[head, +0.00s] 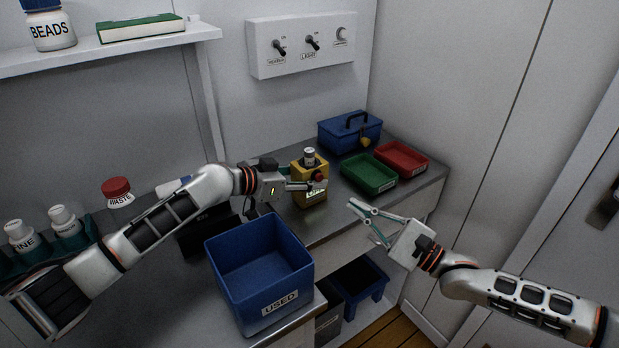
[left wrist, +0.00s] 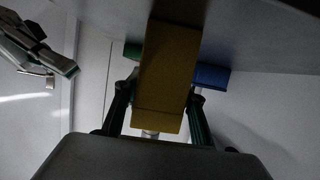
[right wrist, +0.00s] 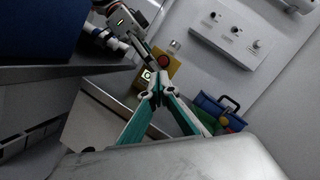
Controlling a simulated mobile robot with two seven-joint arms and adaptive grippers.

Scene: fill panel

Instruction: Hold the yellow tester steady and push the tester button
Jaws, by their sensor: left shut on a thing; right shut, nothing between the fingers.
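The yellow tester (head: 308,195) stands on the grey counter, with a small white-capped cylinder (head: 309,156) on top. A red button (head: 318,176) and a lit display show on its front. My left gripper (head: 304,186) is shut on the tester, and in the left wrist view its fingers lie on either side of the yellow body (left wrist: 168,75). My right gripper (head: 356,206) is shut and empty, to the right of the tester and apart from it. In the right wrist view, the tester (right wrist: 163,72) shows beyond my right fingertips (right wrist: 157,92).
A blue bin marked USED (head: 262,290) stands in front. Green (head: 368,186) and red (head: 408,160) trays and a blue toolbox (head: 338,140) sit on the counter to the right. A switch panel (head: 300,62) is on the wall. A red-capped WASTE bottle (head: 117,191) is at left.

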